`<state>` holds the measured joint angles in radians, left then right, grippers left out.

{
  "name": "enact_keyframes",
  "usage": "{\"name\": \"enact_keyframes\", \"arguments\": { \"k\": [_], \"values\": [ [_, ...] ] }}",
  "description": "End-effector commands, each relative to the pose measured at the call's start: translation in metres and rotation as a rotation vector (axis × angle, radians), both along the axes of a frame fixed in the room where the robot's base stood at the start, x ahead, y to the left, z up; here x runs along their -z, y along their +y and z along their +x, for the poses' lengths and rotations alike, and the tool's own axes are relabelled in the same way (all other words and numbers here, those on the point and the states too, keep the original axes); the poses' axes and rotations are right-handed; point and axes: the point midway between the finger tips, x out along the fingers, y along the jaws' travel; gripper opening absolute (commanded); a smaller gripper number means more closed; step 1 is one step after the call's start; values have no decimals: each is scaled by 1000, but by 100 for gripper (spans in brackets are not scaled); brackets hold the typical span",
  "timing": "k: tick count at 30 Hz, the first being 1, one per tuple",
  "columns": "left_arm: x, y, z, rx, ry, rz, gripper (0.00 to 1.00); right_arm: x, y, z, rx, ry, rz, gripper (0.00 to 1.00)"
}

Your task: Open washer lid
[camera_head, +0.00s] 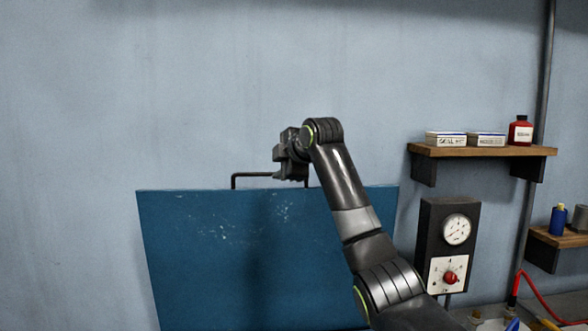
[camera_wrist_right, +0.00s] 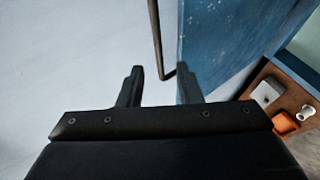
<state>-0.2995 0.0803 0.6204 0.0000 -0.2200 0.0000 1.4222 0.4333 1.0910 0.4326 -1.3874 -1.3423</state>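The washer lid (camera_head: 230,260) is a large worn blue panel, raised and standing steeply in front of the wall in the head view. It also shows edge-on in the right wrist view (camera_wrist_right: 225,45). A thin dark bar handle (camera_head: 250,174) runs along its top edge. My right gripper (camera_head: 283,166) is at the right part of the handle, whose bar is partly hidden behind it. In the right wrist view, the two fingers (camera_wrist_right: 160,76) are spread, with the handle's bent end (camera_wrist_right: 157,40) showing between them; contact cannot be told. My left gripper is out of view.
A wooden shelf (camera_head: 480,151) with boxes and a red bottle (camera_head: 520,131) is on the wall at right. Below it is a gauge panel (camera_head: 448,245). A lower shelf (camera_head: 560,240) and a red hose (camera_head: 540,298) are at far right. The wall left of the lid is bare.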

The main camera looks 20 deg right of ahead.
Motion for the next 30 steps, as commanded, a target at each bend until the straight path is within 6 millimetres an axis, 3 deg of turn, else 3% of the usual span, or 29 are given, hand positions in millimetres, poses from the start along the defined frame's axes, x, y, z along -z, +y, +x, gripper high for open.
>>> {"name": "enact_keyframes", "arguments": {
  "k": [1, 3, 12, 30],
  "values": [
    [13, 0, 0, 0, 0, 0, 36, -1, -3, -10, 2, -8, -3, 32],
    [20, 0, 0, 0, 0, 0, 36, -7, -5, -24, 1, -8, -3, 32],
    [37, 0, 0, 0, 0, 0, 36, -29, -11, -63, 1, -2, -1, 32],
    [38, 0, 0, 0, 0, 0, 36, -33, -11, -67, 0, 0, -1, 32]
  ]
}}
